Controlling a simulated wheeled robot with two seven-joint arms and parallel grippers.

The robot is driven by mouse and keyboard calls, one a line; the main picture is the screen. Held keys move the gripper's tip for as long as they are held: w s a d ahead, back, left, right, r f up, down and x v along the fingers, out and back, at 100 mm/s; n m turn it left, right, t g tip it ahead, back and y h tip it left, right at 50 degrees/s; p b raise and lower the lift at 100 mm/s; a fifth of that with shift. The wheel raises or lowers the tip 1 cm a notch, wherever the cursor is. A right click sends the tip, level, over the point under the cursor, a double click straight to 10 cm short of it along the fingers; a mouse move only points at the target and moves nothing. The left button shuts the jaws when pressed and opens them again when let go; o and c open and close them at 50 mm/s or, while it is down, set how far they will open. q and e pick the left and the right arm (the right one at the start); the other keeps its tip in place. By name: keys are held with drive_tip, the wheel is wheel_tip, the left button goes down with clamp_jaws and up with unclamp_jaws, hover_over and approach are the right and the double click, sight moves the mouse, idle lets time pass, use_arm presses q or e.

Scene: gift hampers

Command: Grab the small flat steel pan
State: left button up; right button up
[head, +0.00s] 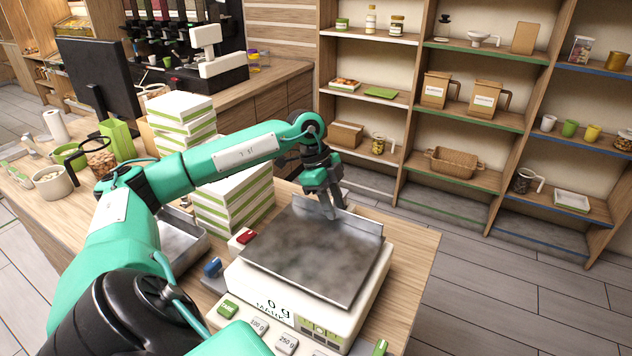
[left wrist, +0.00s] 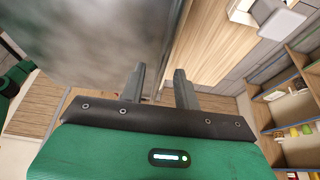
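The flat steel pan (head: 312,252), grey and mottled with a raised back wall, lies on top of a white scale (head: 290,310) in the head view. My left gripper (head: 330,206) is at the pan's back edge, pointing down. In the left wrist view the pan (left wrist: 95,40) fills the upper left. The two fingers of my left gripper (left wrist: 162,88) stand apart there, with the pan's edge running between them. A gap shows beside the edge, so the fingers look open. My right gripper is not in view.
A deeper steel tray (head: 178,243) stands left of the scale. Stacked white-green boxes (head: 235,195) stand behind it. Small labelled weights (head: 286,343) lie in front. The counter (head: 415,245) is bare right of the scale. Shelves (head: 470,180) stand beyond the aisle.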

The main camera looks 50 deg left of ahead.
use_arm(q)
drive_tip(key=shift+x, duration=0.85)
clamp_jaws()
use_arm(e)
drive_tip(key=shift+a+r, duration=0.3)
use_arm(q)
drive_tip(key=shift+r, duration=0.15)
